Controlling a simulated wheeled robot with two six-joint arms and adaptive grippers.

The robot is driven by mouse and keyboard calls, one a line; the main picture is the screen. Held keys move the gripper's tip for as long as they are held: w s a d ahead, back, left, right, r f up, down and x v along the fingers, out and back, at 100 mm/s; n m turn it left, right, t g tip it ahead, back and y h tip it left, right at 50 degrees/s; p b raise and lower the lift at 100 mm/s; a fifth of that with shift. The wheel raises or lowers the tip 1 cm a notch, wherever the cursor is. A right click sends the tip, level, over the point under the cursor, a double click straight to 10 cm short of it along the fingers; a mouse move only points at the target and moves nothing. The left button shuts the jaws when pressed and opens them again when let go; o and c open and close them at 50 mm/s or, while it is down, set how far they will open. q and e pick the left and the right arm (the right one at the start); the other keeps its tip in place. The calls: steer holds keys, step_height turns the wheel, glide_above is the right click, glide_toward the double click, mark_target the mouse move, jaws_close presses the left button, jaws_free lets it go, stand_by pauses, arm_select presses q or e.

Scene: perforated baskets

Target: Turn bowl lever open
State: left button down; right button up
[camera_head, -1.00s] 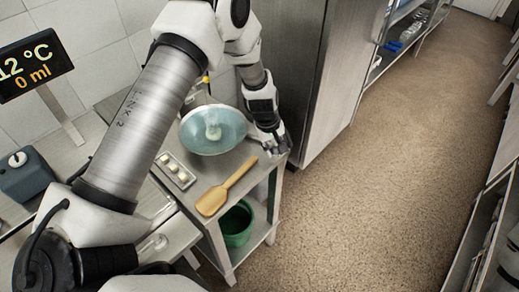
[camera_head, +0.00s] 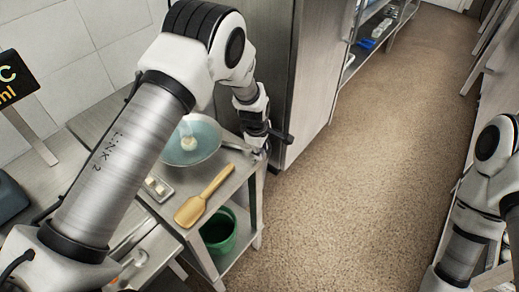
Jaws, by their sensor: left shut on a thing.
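The pale blue bowl (camera_head: 207,150) sits on the metal table with a small whitish lump (camera_head: 188,143) in it. My left arm reaches over from the left, and my left gripper (camera_head: 262,147) is at the table's right corner, to the right of the bowl. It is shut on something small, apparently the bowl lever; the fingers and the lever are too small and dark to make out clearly. A dark bar sticks out to the right there; I cannot tell whether it is gripper or lever. My right arm shows at the lower right; its gripper is out of view.
A wooden spatula (camera_head: 203,196) and a small tray (camera_head: 158,188) lie on the metal table, partly beside my left arm. A green bucket (camera_head: 218,232) stands on the shelf below. A steel cabinet (camera_head: 308,75) is behind. The brown floor (camera_head: 370,170) is clear.

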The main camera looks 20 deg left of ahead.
stand_by(0.4)
arm_select(q)
steer(key=c, duration=1.1)
jaws_free()
steer(key=shift+o, duration=1.2)
steer(key=shift+w+a, duration=0.1)
steer(key=shift+a, duration=0.05)
steer(key=shift+a+f, duration=0.15)
steer(key=shift+r, duration=0.35)
step_height(320, 180, up, 11)
steer(key=s, duration=0.2)
steer(key=shift+a, duration=0.15)
steer(key=shift+s, duration=0.1)
